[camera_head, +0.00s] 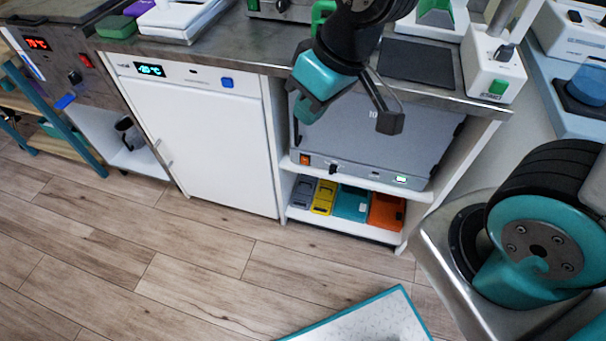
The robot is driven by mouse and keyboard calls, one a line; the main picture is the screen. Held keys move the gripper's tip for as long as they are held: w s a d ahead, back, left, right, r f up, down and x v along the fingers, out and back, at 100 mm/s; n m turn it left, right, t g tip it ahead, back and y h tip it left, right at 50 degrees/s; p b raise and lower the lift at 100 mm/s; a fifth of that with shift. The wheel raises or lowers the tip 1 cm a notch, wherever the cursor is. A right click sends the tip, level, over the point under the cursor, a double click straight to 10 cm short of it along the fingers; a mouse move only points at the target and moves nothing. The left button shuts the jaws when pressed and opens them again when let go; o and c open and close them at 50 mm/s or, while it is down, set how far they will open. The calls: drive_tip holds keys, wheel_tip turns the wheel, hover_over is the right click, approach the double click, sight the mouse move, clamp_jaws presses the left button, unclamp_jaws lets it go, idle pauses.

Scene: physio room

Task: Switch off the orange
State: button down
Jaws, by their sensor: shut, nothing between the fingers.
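A small orange switch (305,160) sits at the lower left of the front panel of a grey box-shaped device (350,140) under the bench. Whether its rocker is on or off is too small to tell. A green-lit display (400,179) glows at the right end of the same panel. My gripper (309,109) is shut and empty. In the picture it is in front of the device's upper left, above the orange switch, with a visible gap between them. The gripper and a dark bracket hide part of the device's front.
A black knob (333,169) is beside the orange switch. A shelf below holds several coloured boxes, one orange (386,211). A white cabinet (205,145) stands left. Another unit (75,65) has a red switch (86,61). The wooden floor (190,270) in front is mostly clear.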

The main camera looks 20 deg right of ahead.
drive_tip(key=w+d+f+n+t+h+b, duration=0.1)
drive_tip(key=w+f+b, duration=0.3)
drive_tip(key=f, duration=0.7)
drive_tip(key=w+d+f+n+t+h+b, duration=0.1)
drive_tip(key=w+d+f+t+b, duration=0.1)
drive_tip(key=w+f+b, duration=0.2)
drive_tip(key=w+d+f+n+t+h+b, duration=0.1)
drive_tip(key=w+f+b, duration=0.3)
drive_tip(key=f, duration=1.5)
drive_tip(key=d+t+b, duration=0.1)
drive_tip(key=b, duration=0.3)
drive_tip(key=shift+w+d+f, duration=0.15)
drive_tip(key=shift+d+f, duration=0.15)
drive_tip(key=shift+f, duration=0.1)
drive_tip(key=b, duration=0.4)
approach(303, 162)
drive_tip(key=shift+a+x, duration=0.15)
drive_tip(key=shift+x, duration=0.9)
drive_tip(key=shift+a+x, duration=0.2)
drive_tip(key=shift+x, duration=0.8)
drive_tip(key=shift+a+x, duration=0.15)
drive_tip(key=shift+x, duration=0.9)
